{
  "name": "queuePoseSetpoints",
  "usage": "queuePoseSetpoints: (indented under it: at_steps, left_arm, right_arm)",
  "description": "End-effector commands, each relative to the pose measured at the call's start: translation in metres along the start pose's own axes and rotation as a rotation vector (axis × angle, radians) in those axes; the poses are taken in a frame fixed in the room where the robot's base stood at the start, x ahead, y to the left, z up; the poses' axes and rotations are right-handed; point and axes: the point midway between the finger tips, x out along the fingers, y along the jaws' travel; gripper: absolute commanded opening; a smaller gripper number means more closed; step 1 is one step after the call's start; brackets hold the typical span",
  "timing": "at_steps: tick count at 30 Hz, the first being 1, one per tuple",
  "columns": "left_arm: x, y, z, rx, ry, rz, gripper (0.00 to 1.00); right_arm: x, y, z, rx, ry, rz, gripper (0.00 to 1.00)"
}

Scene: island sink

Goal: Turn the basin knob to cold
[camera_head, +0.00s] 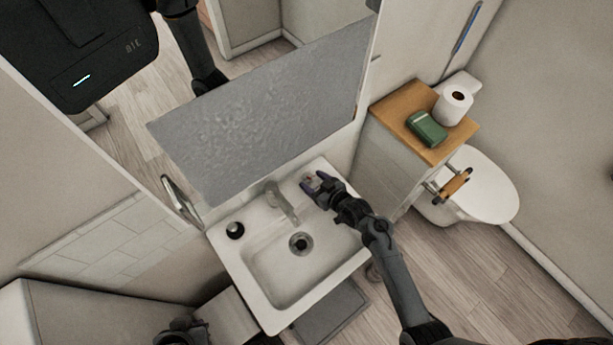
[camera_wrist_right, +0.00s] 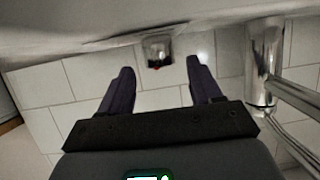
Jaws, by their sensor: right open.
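The white basin (camera_head: 245,283) has a metal spout (camera_head: 281,203) at its back edge. The fingers are spread and appear apart from the knob. In the head view, my right gripper (camera_head: 316,184) is over the basin's back right corner, to the right of the spout. A dark part of my left arm (camera_head: 183,332) shows at the bottom edge; its fingers cannot be made out.
A shiny metal cylinder (camera_wrist_right: 264,62) stands right of the right gripper in the wrist view. A dark round item (camera_head: 235,230) sits on the basin's left rim. A mirror (camera_head: 265,110) is behind the basin. A wooden-topped cabinet (camera_head: 400,107) and a toilet (camera_head: 490,185) stand right.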

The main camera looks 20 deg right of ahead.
Motion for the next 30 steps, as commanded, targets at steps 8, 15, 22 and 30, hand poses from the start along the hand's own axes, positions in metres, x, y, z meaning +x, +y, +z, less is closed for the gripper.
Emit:
queuePoseSetpoints:
  at_steps: [8, 15, 22, 30]
  left_arm:
    - [0.006, -0.001, 0.001, 0.001, 0.003, -0.002, 0.00]
    - [0.007, -0.002, 0.001, 0.008, 0.002, -0.008, 0.00]
    - [0.007, -0.003, 0.002, 0.012, 0.002, -0.011, 0.00]
    - [0.007, -0.003, 0.001, 0.011, 0.002, -0.010, 0.00]
  right_arm:
    - [0.033, 0.000, 0.001, 0.000, 0.000, 0.000, 0.64]
    - [0.041, 0.000, 0.000, -0.001, -0.001, 0.000, 0.64]
    - [0.041, 0.000, 0.000, -0.001, -0.001, 0.000, 0.62]
    - [0.040, 0.000, 0.000, -0.001, -0.001, 0.000, 0.21]
